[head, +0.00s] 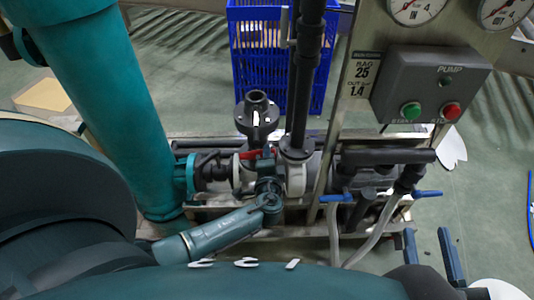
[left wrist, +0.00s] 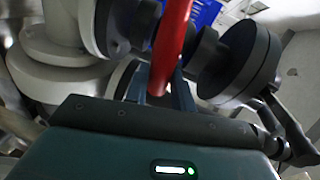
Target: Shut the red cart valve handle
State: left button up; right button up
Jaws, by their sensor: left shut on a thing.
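The red valve handle (head: 247,155) shows as a short red strip on the cart's pipework in the head view, partly hidden by my left gripper. In the left wrist view the red handle (left wrist: 172,42) is a long bar running up from between the fingers. My left gripper (head: 267,160) is shut on the handle, and its fingers (left wrist: 161,88) sit on either side of the bar. My right gripper (head: 431,257) is at the lower right of the head view, with its two blue fingers apart and nothing between them.
A black vertical pipe (head: 305,80) and a flanged pipe stub (head: 257,112) rise close to the handle. A grey pump box (head: 430,85) with green and red buttons is at right. Blue-handled valves (head: 427,194) sit below it. A blue crate (head: 265,50) stands behind.

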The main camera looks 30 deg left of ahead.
pick_arm(q)
jog(key=shift+w+f+m+y, duration=0.15)
jog(key=shift+m+y, duration=0.15)
jog(key=shift+m, duration=0.3)
jog(key=o, duration=1)
jog(key=shift+f, duration=0.1)
